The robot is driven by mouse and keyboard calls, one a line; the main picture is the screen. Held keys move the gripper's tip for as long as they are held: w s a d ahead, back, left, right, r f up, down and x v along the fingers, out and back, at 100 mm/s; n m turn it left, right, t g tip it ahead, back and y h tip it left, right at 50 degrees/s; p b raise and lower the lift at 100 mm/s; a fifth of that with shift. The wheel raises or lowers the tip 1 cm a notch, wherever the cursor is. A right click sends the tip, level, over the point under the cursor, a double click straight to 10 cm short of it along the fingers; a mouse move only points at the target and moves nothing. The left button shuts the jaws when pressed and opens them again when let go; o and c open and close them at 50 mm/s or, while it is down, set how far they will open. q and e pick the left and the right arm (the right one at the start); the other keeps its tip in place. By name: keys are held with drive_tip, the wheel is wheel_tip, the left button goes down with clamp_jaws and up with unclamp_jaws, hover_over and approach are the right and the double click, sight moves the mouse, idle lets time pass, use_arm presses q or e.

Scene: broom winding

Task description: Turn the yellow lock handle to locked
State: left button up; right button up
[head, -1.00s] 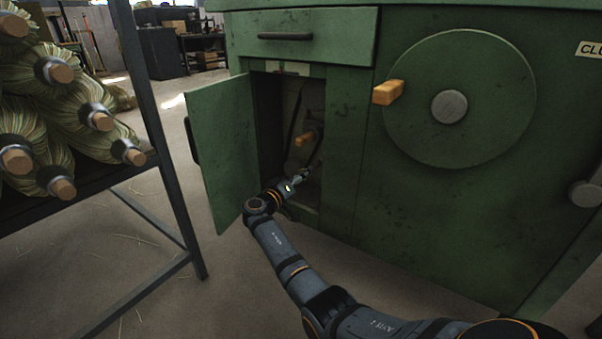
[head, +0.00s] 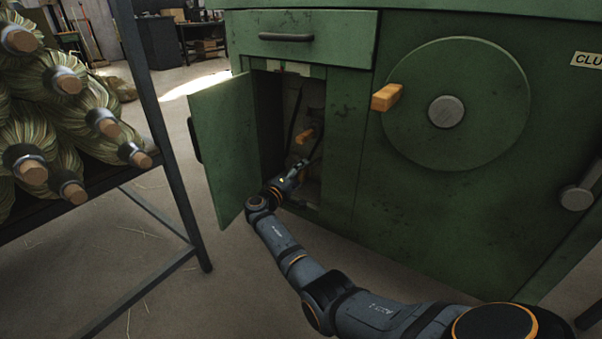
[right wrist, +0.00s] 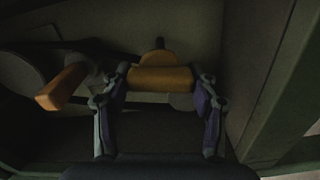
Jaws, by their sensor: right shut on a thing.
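The yellow lock handle (right wrist: 160,78) lies between the fingertips of my right gripper (right wrist: 160,84) in the right wrist view. The gripper is shut on it, one finger at each end. A rounded yellow part shows just behind the handle. In the head view my right gripper (head: 312,162) reaches into the open compartment of the green machine, and the lock handle cannot be made out there. My left gripper is not in view.
An orange grip (right wrist: 62,88) stands left of the gripper inside the compartment; it also shows in the head view (head: 305,136). The open green door (head: 226,150) is left of my arm. A large wheel (head: 455,105) is at right, a broom rack (head: 175,180) at left.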

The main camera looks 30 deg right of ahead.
idle(0.4)
drive_tip(key=o, duration=1.2)
drive_tip(key=shift+c, duration=0.2)
drive_tip(key=v, duration=1.2)
